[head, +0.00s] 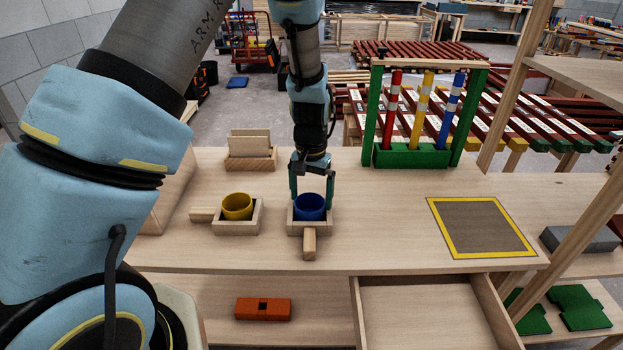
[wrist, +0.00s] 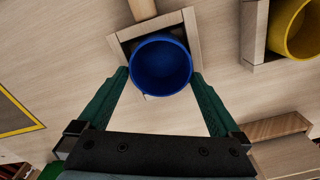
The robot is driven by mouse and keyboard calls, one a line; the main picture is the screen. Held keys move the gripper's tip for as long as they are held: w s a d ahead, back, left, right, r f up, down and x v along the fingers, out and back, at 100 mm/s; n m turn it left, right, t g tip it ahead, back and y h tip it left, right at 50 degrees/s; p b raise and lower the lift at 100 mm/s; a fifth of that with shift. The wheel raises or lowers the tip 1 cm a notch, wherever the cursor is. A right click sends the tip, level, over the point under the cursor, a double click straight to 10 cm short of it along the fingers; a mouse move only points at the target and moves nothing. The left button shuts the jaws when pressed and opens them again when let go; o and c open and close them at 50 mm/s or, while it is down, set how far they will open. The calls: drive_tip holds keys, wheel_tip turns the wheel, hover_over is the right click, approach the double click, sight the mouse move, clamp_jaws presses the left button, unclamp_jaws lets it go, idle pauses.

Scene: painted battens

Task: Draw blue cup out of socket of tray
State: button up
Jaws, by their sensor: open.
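The blue cup (head: 309,206) stands upright in the socket of a small wooden tray (head: 295,229) with a handle toward the front. In the wrist view the blue cup (wrist: 161,64) sits inside the square rim of the tray (wrist: 190,22). My gripper (head: 311,200) is over the tray, its green fingers pointing down. In the wrist view my gripper (wrist: 160,75) is open, with one finger on each side of the cup. I cannot tell whether the fingers touch the cup. The cup's lower part is hidden in the socket.
A yellow cup (head: 237,206) sits in a similar tray to the left. A wooden holder (head: 250,155) stands behind it. A green rack (head: 410,158) with red, yellow and blue battens stands at the back right. A yellow-bordered grey square (head: 482,228) lies clear at right. A drawer (head: 430,310) is open below.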

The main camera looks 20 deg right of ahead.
drive_tip(key=shift+f, duration=0.45)
drive_tip(key=c, duration=1.1)
drive_tip(key=shift+r+p, duration=1.9)
drive_tip(key=shift+r, duration=0.75)
drive_tip(key=shift+r+p, duration=1.1)
drive_tip(key=shift+r, duration=0.4)
